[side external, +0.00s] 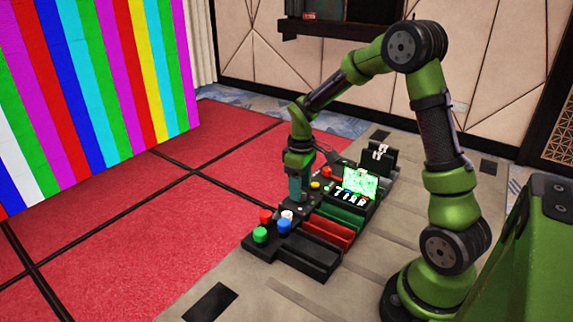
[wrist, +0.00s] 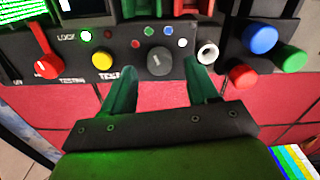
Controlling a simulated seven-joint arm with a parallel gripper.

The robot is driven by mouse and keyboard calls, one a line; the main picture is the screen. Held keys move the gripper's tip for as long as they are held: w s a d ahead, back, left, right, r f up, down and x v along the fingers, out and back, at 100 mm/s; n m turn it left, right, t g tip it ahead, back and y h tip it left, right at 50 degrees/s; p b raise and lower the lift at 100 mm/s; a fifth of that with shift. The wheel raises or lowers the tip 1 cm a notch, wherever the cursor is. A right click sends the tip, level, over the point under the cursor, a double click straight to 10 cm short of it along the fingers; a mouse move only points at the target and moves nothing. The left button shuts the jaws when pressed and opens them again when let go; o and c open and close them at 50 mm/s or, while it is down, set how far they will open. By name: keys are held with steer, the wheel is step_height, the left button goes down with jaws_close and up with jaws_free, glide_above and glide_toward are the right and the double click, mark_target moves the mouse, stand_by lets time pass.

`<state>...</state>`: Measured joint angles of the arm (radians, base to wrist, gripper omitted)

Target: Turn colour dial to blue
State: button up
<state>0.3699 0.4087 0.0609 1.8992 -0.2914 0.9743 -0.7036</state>
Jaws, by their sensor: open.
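The grey colour dial (wrist: 160,61) sits on the dark console panel, with a short pale mark on its face. Small red (wrist: 135,43), green (wrist: 148,31), blue (wrist: 168,30) and white (wrist: 182,42) dots arc around its far side. I cannot tell clearly which dot the mark points to. My gripper (wrist: 159,77) is open, with one green finger on each side of the dial's near edge. Whether the fingers touch it is unclear. In the side external view my gripper (side external: 298,196) points down over the console and hides the dial.
A yellow button (wrist: 102,61) and red-handled lever (wrist: 46,66) are left of the dial. A white knob (wrist: 207,53) and blue (wrist: 260,39), red (wrist: 242,76) and green (wrist: 293,60) buttons are right. A striped video wall (side external: 90,90) stands beyond open red floor (side external: 150,240).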

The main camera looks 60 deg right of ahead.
steer(key=shift+f, duration=1.05)
steer(key=c, duration=1)
steer(key=shift+c, duration=0.2)
steer(key=m, duration=0.4)
steer(key=shift+d, duration=0.1)
steer(key=shift+m, duration=1.8)
